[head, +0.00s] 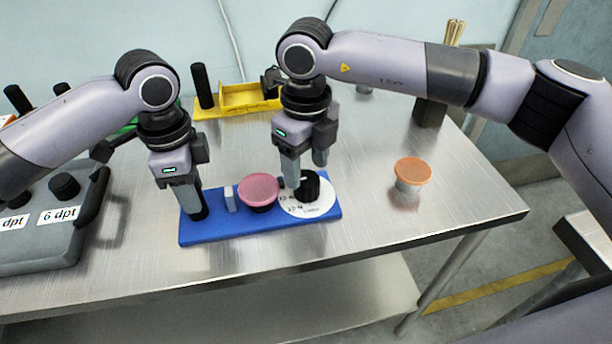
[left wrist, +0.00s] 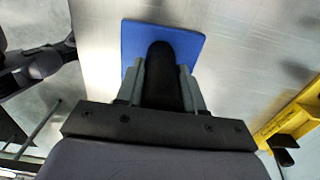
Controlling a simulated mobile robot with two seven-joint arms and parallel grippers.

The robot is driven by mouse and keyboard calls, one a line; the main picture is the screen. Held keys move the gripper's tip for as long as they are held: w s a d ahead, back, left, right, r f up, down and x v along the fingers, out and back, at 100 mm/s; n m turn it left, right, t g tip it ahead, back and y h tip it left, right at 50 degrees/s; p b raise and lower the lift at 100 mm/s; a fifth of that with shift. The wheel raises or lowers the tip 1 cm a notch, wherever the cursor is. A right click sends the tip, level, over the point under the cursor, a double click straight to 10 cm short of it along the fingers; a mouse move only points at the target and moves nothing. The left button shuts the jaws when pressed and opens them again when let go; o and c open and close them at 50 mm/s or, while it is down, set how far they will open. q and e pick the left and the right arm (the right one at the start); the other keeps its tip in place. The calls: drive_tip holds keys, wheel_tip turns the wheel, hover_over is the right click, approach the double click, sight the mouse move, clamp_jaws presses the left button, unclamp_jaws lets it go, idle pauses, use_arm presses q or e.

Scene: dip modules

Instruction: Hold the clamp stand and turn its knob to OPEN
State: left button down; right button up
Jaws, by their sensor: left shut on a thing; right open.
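The clamp stand has a blue base (head: 220,232) lying near the front of the metal table. It carries a black post at its left end, a small grey block (head: 230,199), a pink round cap (head: 259,190), and a black knob (head: 309,186) on a white lettered dial (head: 323,206). My left gripper (head: 193,205) is shut on the black post (left wrist: 162,75), which shows between its fingers in the left wrist view. My right gripper (head: 305,180) is open and points down at the knob, fingers around or just beside it. The dial's lettering is too small to read.
An orange-topped cup (head: 412,173) stands to the right on the table. A yellow tray (head: 250,97) with a black post lies behind. A grey case (head: 45,225) labelled "dpt" is at the left. Bare table lies between the stand and the orange cup.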

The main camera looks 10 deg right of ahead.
sight(306, 178)
drive_tip(key=shift+f, duration=1.9)
drive_tip(key=c, duration=0.8)
